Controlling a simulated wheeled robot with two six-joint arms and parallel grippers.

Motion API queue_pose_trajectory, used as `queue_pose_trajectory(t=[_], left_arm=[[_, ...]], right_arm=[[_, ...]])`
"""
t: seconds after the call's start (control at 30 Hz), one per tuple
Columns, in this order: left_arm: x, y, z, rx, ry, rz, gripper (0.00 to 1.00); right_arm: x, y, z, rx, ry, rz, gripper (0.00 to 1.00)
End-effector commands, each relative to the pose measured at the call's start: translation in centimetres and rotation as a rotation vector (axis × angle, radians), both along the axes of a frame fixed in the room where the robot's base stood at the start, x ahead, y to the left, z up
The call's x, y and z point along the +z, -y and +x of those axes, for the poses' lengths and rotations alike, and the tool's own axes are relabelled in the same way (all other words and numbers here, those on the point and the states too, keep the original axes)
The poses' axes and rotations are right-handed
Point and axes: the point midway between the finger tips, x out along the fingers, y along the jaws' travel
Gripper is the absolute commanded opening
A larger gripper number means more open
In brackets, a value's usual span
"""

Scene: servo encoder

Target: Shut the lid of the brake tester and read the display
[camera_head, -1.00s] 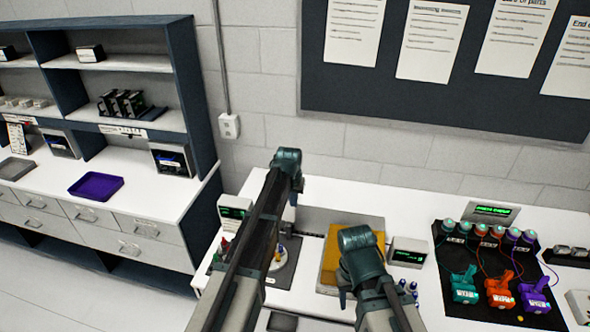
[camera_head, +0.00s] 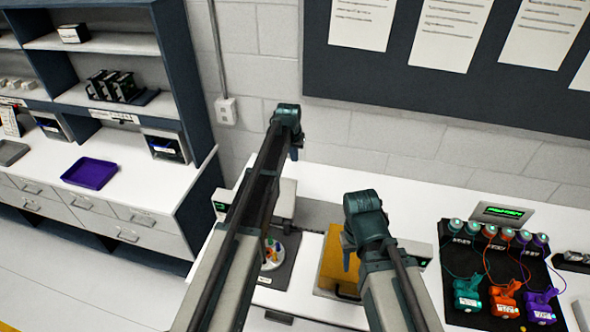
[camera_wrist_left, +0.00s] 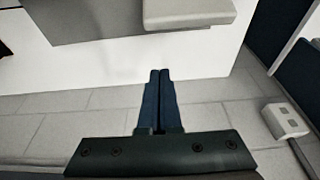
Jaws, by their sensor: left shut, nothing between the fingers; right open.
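A device with an ochre-yellow panel (camera_head: 333,262), seemingly the brake tester, sits on the white bench, partly hidden by my right arm. I cannot tell how its lid stands. A small box with a green display (camera_head: 422,262) is just right of it, partly covered by the arm; its text is unreadable. My left gripper (camera_head: 295,152) is above the back of the bench, left of the yellow panel. Its fingers (camera_wrist_left: 159,75) are together and empty in the left wrist view. My right gripper (camera_head: 348,260) is open above the yellow panel, its fingers partly hidden.
A dial plate (camera_head: 272,256) with coloured pieces lies left of the yellow panel. A black mat (camera_head: 470,318) with teal, orange and purple devices and cables is at right. A wall socket (camera_head: 226,110) and a shelf unit (camera_head: 180,70) are at left.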

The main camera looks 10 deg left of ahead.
Motion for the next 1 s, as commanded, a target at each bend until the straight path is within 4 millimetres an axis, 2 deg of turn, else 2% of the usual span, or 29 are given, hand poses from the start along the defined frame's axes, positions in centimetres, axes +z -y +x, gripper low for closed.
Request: queue_pose_trajectory(t=[0.17,0.37,1.0], left_arm=[[-0.3,0.0,0.0,0.000,0.000,0.000,0.00],[-1.7,0.0,0.4,0.000,0.000,0.000,0.00],[-9.8,0.1,2.8,0.000,0.000,0.000,0.00]], right_arm=[[-0.3,0.0,0.0,0.001,0.000,0.000,0.50],[-1.7,0.0,0.0,0.008,-0.001,-0.001,0.50],[-9.8,0.0,0.1,0.018,0.002,0.000,0.50]])
